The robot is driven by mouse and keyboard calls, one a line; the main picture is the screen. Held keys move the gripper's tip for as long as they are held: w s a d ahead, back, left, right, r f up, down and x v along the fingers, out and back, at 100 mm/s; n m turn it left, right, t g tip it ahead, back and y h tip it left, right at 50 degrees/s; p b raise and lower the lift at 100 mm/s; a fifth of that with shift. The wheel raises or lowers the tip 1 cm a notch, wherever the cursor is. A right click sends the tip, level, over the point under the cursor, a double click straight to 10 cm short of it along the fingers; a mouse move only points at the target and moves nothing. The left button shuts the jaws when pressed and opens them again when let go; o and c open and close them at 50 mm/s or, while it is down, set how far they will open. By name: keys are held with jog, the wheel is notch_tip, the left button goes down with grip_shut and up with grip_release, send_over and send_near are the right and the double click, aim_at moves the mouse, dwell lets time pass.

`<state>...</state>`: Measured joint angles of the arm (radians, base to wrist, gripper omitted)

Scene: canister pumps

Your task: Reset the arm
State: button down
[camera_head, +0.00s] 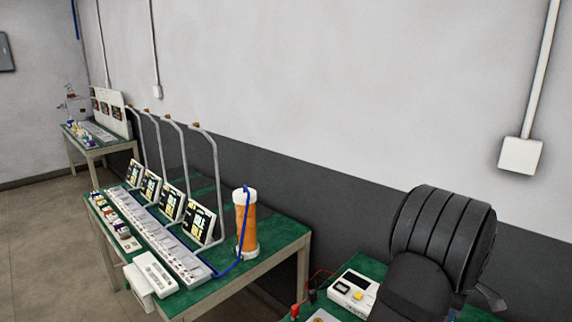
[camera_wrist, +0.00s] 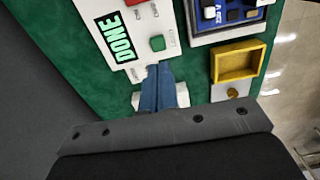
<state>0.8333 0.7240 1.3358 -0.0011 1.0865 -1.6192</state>
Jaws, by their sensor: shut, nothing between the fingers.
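My gripper (camera_wrist: 158,72) shows in the wrist view with its two blue fingers together and nothing between them. The fingertips appear just below a green button (camera_wrist: 157,43) on a white device (camera_wrist: 115,15) whose display reads DONE. I cannot tell whether the tips touch the device. In the head view my dark arm fills the lower right, and the gripper's fingers are hidden.
A yellow tray (camera_wrist: 238,63) and a dark-blue panel with keys (camera_wrist: 228,20) lie right of the fingers. In the head view, a white instrument (camera_head: 352,292) sits beside my arm. An orange canister (camera_head: 246,225) stands on the middle green table (camera_head: 285,238).

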notch_tip(320, 180, up, 11)
jog(key=m, duration=0.1)
jog(key=shift+s+d+f, duration=0.2)
jog(key=shift+s, duration=0.05)
jog(key=c, duration=2.2)
grip_release()
jog(key=c, duration=0.7)
grip_release()
jog(key=shift+s, duration=0.1)
jog(key=o, duration=0.7)
jog(key=s+r, duration=0.1)
jog(key=s+a+r, duration=0.1)
jog(key=r, duration=0.1)
jog(key=shift+s+a, duration=0.15)
jog(key=s+a+r+n, duration=0.1)
jog(key=s+a+r, duration=0.5)
jog(key=s+r, duration=0.25)
notch_tip(320, 180, down, 11)
